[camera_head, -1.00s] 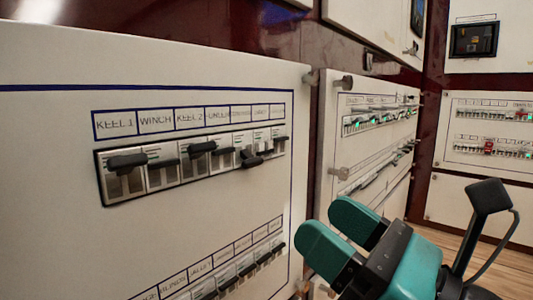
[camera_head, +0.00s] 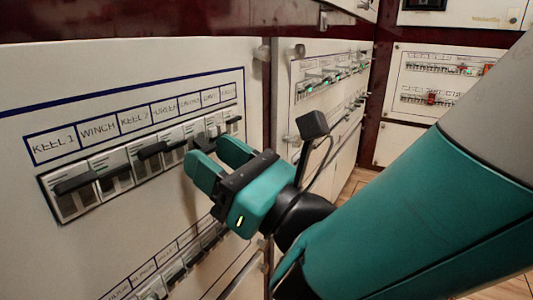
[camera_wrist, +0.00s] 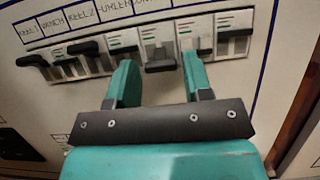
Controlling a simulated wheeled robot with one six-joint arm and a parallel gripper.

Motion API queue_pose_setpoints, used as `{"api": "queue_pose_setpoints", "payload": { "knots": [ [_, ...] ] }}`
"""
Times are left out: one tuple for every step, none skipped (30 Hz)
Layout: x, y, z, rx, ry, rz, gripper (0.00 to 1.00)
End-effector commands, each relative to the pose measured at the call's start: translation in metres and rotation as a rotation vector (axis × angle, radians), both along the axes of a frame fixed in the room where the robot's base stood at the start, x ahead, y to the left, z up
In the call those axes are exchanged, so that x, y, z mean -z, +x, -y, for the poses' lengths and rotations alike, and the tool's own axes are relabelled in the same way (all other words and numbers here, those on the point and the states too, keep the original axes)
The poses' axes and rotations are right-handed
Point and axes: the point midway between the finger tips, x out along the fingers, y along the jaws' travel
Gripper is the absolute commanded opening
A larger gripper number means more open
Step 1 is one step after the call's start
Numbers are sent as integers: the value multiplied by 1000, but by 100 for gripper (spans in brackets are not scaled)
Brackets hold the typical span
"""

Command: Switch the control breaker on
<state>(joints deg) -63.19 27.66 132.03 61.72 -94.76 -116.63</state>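The upper breaker row (camera_head: 118,176) is on the near white panel, with levers under labels KEEL 1, WINCH, KEEL 2 and others too blurred to read surely. In the wrist view, the fifth breaker's dark lever (camera_wrist: 160,66) sits lower than its neighbours. I cannot read its label for certain. My gripper (camera_head: 212,160) is in front of this row and partly hides its right part in the head view. In the wrist view, my gripper (camera_wrist: 160,80) is open and empty, its green fingers either side of the fifth lever. Contact cannot be told.
A lower breaker row (camera_head: 180,265) runs along the same panel. A second white panel (camera_head: 325,110) with green-lit breakers stands to the right, and another panel (camera_head: 435,85) is on the far wall. The wood floor shows at lower right.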

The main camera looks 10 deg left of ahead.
Motion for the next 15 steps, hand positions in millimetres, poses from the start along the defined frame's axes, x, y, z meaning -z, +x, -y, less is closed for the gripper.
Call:
{"api": "queue_pose_setpoints", "payload": {
  "knots": [
    [0, 0, 0, 0, 0, 0, 34],
    [0, 0, 0, 0, 0, 0, 27],
    [0, 0, 1, 1, 0, 0, 18],
    [0, 0, 1, 1, 0, 0, 11],
    [0, 0, 1, 1, 0, 0, 10],
    [0, 0, 1, 1, 0, 0, 10],
    [0, 0, 1, 1, 0, 0, 10],
    [0, 0, 1, 1, -1, -1, 10],
    [-1, 0, 1, 1, -2, -1, 10],
    [-1, 0, 2, 1, -4, -2, 10],
    [-2, 0, 2, 1, -6, -3, 10],
    [-3, 0, 2, 1, -11, -5, 10],
    [-3, 0, 2, 1, -16, -6, 10],
    [-4, 0, 2, 1, -21, -8, 10],
    [-6, 0, 3, 1, -32, -12, 10]
  ]
}}
